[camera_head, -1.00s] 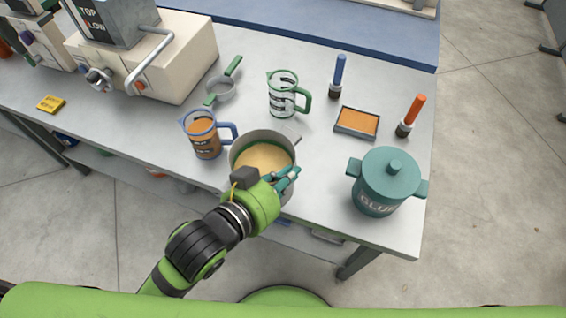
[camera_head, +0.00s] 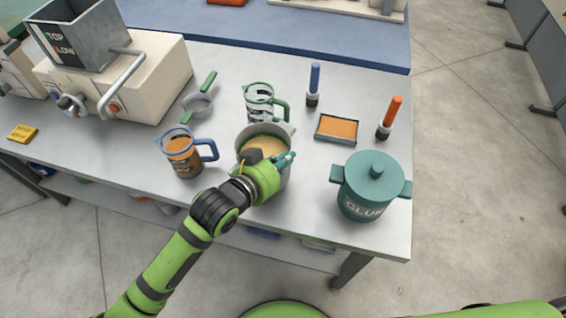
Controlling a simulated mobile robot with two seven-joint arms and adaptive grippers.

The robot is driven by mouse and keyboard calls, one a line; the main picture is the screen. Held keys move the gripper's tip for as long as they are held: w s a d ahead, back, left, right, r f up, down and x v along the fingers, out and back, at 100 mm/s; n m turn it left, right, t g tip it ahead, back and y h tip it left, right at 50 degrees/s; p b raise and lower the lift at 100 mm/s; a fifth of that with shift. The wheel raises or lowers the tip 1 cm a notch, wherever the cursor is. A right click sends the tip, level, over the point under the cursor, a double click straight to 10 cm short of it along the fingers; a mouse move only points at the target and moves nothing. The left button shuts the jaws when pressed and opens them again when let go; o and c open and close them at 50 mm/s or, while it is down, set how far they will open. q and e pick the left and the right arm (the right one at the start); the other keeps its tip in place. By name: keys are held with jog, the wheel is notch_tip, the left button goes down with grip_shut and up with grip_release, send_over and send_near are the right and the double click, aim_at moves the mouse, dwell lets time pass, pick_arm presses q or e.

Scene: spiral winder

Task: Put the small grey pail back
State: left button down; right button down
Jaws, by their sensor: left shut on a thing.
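The small grey pail (camera_head: 281,132) holds a tan, creamy filling and stands out near the front middle of the grey table. My left gripper (camera_head: 287,159) reaches it from the front and is shut on its near side. The gripper and wrist hide the pail's front, so I cannot tell whether its bottom touches the table. The pail's rim overlaps the lower part of the green-handled jug (camera_head: 261,101) in the picture. My right gripper is out of view.
A blue-handled jug (camera_head: 183,155) with orange contents stands left of the pail. A teal glue pot (camera_head: 367,193) stands right. Behind are an orange tray (camera_head: 337,128), blue brush (camera_head: 313,86), orange brush (camera_head: 389,118) and green-handled strainer (camera_head: 197,105). The winder machine (camera_head: 130,80) fills the back left.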

aim_at(285, 171)
pick_arm(q)
jog(key=shift+f, duration=1.85)
jog(key=c, duration=1.4)
grip_release()
jog(key=shift+f, duration=0.25)
jog(key=shift+s, duration=0.1)
jog(key=v, duration=1.2)
jog(key=shift+a+r+b, duration=0.1)
jog(key=shift+b, duration=0.3)
